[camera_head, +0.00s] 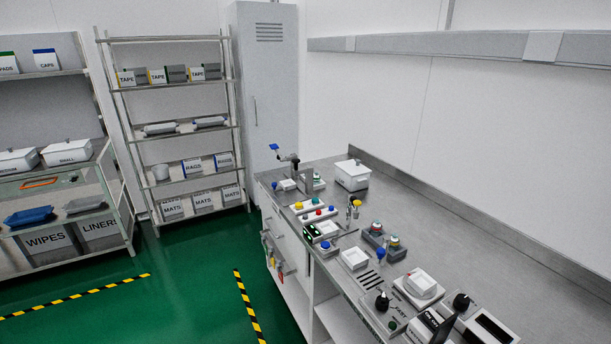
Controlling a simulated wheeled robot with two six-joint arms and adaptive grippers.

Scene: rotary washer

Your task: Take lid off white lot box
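A white lidded box (352,176) stands upright on the far part of the steel bench, near the back edge. Its lid appears to be on, with a small knob on top. Its front label is too small to read, so I cannot tell for sure that it is the lot box. A smaller white container (420,284) sits on a pale base nearer on the bench, with what looks like a round piece on top. Neither of my grippers shows in this view.
The steel bench (430,220) is bare along its back right side. Its front side holds button panels (317,212), a small white tray (355,258) and black-knobbed devices (382,301). White lidded boxes (67,152) stand on the left rack. The green floor (190,270) is open.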

